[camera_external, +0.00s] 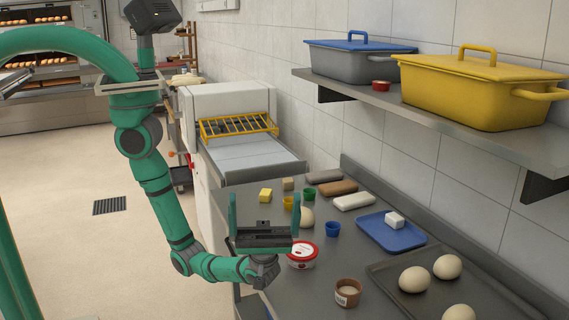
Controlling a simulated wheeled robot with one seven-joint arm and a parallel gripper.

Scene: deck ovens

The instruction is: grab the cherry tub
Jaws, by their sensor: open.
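A white tub with a red-and-white lid (302,256) stands upright on the steel counter, near its front edge. It looks like the cherry tub, but I cannot read its label. My gripper (264,204) is open, with its two green fingers wide apart and nothing seen held between them. It is just left of the tub in the picture, and its fingers point up in the picture, not at the tub. I cannot tell whether the gripper's body touches the tub.
A brown cup (347,293), a blue cup (333,229) and a blue tray (375,236) with a white block are nearby. A dark tray (384,276) holds pale dough balls. A wall shelf (376,100) with a yellow bin (470,95) overhangs the counter's back.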

